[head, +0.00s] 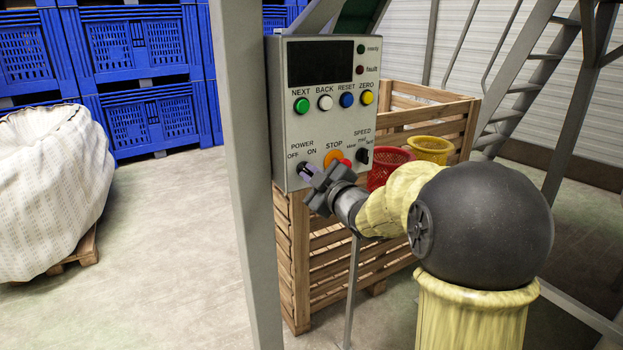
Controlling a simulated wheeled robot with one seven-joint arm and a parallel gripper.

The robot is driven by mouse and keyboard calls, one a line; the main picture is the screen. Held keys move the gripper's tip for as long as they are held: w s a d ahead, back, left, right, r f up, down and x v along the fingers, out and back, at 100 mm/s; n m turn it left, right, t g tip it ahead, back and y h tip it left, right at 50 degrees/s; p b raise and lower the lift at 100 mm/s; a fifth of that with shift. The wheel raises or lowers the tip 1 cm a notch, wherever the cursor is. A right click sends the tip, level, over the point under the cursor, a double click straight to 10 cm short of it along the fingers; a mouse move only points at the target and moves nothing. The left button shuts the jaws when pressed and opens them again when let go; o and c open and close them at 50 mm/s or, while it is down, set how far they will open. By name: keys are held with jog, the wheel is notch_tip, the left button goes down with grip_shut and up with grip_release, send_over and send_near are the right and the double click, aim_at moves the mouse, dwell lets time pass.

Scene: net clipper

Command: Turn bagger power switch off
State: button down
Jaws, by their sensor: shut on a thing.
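The bagger's control panel (328,117) is a light grey box on a post, with a dark display and several coloured buttons. The power switch (304,169) is at the panel's lower left, below the printed words POWER, OFF and ON. My gripper (308,176) is at the switch, its fingers closed around the knob and hiding most of it. I cannot tell which way the switch points. The orange-yellow and red stop button (334,158) is just right of the gripper, partly hidden by it. The black speed knob (362,156) is further right.
A grey steel post (252,200) stands just left of the panel. A slatted wooden crate (330,268) is below and behind it, with red (386,166) and yellow (430,149) baskets. Metal stairs (530,90) rise at right. Open floor lies at left.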

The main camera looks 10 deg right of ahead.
jog(key=shift+f, duration=0.1)
jog(key=c, duration=1.5)
grip_release()
jog(key=v, duration=1.7)
jog(key=shift+s+p, duration=0.2)
jog(key=shift+p, duration=0.15)
jog(key=shift+w, duration=0.1)
